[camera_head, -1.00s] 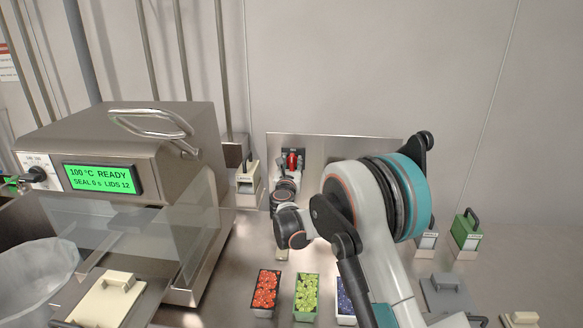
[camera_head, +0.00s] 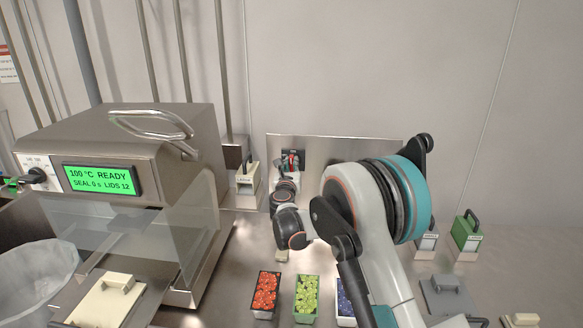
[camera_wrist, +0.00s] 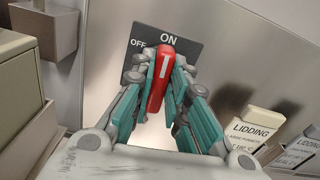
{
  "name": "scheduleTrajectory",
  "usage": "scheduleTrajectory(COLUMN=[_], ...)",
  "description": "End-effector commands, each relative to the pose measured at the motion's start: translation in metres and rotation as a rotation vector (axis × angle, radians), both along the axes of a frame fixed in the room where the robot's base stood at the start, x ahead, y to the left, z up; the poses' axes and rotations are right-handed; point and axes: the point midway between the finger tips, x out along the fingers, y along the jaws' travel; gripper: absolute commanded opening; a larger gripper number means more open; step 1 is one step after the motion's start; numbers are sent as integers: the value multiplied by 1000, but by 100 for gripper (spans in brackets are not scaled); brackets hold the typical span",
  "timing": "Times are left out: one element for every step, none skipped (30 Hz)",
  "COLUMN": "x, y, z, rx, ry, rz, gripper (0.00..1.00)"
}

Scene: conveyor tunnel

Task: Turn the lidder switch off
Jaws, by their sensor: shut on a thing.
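The lidder switch is a red handle (camera_wrist: 163,74) with a white line, in front of a dark plate (camera_wrist: 188,50) marked ON at the top and OFF at the left. In the wrist view the handle's upper end is just below ON, and it leans slightly. My gripper (camera_wrist: 166,66) has its teal fingers on both sides of the handle and is shut on it.
The lidder (camera_head: 150,135) stands at the left, its green display (camera_head: 99,180) reading READY. In the wrist view, LIDDING-labelled boxes (camera_wrist: 247,135) are at right.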

Motion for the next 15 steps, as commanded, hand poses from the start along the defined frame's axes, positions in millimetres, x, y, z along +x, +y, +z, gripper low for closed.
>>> scheduleTrajectory(x=[0, 0, 0, 0, 0, 0, 0, 0, 0, 0, 0, 0, 0, 0, 0], y=[0, 1, 1, 1, 1, 1, 2, 2, 2, 2, 3, 3, 3, 3, 4], z=[0, 0, 0, 0, 0, 0, 0, 0, 0, -1, -1, -1, -1, -1, -1], rx=[-27, -46, -75, -99, -124, -158, -185, -212, -251, -279, -308, -347, -375, -403, -442], ry=[0, 1, 2, 2, 3, 4, 5, 6, 8, 9, 10, 11, 12, 13, 14], rz=[0, 0, 0, 0, 0, 0, 0, 0, 0, 0, 0, 0, 0, 0, 0], gripper=[0, 0, 0, 0, 0, 0, 0, 0, 0, 0, 0, 0, 0, 0, 0])
